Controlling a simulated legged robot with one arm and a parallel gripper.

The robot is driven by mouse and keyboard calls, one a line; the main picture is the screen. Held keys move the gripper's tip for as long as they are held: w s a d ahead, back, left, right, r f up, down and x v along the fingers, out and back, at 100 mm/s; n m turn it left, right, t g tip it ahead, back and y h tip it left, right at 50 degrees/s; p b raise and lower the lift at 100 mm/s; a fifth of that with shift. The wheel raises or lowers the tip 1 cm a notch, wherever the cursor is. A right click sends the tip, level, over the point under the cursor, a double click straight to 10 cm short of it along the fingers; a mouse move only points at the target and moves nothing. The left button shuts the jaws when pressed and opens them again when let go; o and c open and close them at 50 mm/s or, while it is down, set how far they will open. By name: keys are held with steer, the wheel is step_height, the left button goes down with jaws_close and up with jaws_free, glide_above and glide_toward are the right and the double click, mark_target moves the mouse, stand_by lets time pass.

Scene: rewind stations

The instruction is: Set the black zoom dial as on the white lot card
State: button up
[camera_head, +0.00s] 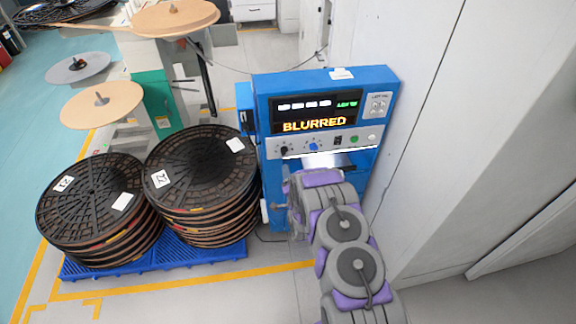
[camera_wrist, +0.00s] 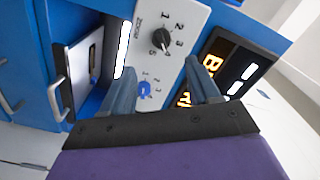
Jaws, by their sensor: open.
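The black zoom dial (camera_head: 284,150) is at the left end of the white control strip on the blue station. In the wrist view the black dial (camera_wrist: 162,38) has numbers around it; I cannot surely tell which one its pointer marks. A blue dial (camera_head: 313,146) is to its right; it also shows between my fingers in the wrist view (camera_wrist: 145,91).
The display (camera_head: 315,112) reads "BLURRED" in orange. Green (camera_head: 354,139) and white (camera_head: 372,137) buttons are on the strip's right. Stacked black reels (camera_head: 200,170) on a blue pallet (camera_head: 200,254) stand left of the station. A pale wall (camera_head: 432,140) is close on the right.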

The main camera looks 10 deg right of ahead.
steer(key=s, duration=0.6)
steer(key=shift+s+p, duration=0.35)
steer(key=shift+p, duration=0.1)
step_height(320, 180, up, 9)
steer(key=w+n+g, duration=0.3)
steer(key=g, duration=0.2)
steer(key=s+r+n+g, duration=0.3)
steer(key=s+r+g, duration=0.2)
steer(key=s+r, duration=0.4)
steer(key=s+r+n+g, duration=0.2)
steer(key=s+r, duration=0.3)
steer(key=s, duration=0.9)
steer(key=s+r+n+g, duration=0.2)
steer(key=s+r+g, duration=0.2)
steer(key=s, duration=1)
steer(key=s+r+n+g, duration=0.2)
steer(key=s+r, duration=0.6)
steer(key=s, duration=0.6)
steer(key=shift+s+g, duration=0.25)
steer(key=shift+g, duration=0.65)
